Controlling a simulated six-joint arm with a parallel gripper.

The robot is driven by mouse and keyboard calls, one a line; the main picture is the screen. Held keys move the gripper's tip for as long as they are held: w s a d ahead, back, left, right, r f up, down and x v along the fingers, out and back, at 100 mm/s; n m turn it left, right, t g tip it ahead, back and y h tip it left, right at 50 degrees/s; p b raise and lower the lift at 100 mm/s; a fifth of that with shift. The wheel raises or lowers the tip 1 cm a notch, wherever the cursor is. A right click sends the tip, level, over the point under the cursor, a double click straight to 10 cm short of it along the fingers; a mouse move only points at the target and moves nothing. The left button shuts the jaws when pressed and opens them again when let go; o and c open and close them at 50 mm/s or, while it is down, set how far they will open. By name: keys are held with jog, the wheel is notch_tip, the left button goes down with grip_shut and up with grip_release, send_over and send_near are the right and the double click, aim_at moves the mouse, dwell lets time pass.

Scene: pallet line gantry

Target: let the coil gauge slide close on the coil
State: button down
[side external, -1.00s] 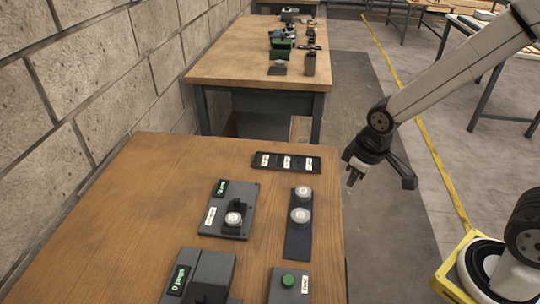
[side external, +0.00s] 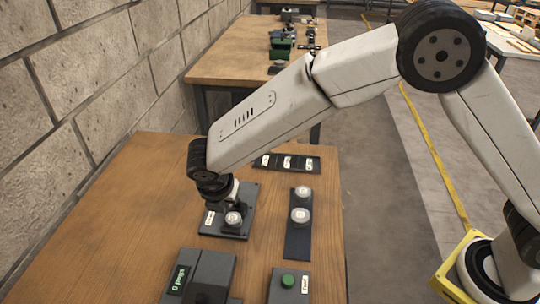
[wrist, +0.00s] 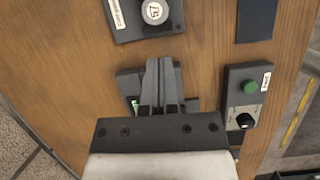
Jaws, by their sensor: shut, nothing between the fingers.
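The coil gauge (side external: 218,231) is a dark plate on the wooden table in the side external view. A pale-topped round coil (side external: 233,218) stands on its front part. My wrist covers the gauge's rear and display there, so the slide and any gap to the coil cannot be made out. In the wrist view the gauge plate (wrist: 129,29) is at the top edge with the coil (wrist: 154,12) on it. My gripper (wrist: 161,62) is shut and empty, its fingertips appearing just below the plate in that view; contact cannot be told.
A dark strip (side external: 298,243) with two round pieces lies right of the gauge. A box with a green button (side external: 288,281) and a dark device with a green display (side external: 203,268) stand in front. A labelled rack (side external: 313,164) lies behind. Bare table is at left.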

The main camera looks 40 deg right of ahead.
jog(key=shift+a+f+n, duration=0.1)
jog(key=shift+a+n, duration=0.3)
jog(key=shift+a, duration=0.05)
jog(key=shift+f, duration=0.15)
send_near(236, 210)
jog(key=f, duration=0.1)
jog(key=s+a+f, duration=0.1)
jog(key=f, duration=0.2)
jog(key=shift+s+a+f, duration=0.2)
jog(key=shift+s+f, duration=0.1)
jog(key=shift+f, duration=0.05)
jog(key=shift+w+d+f, duration=0.2)
jog(key=shift+w+d, duration=0.5)
jog(key=shift+w, duration=0.05)
jog(key=shift+w+d, duration=0.75)
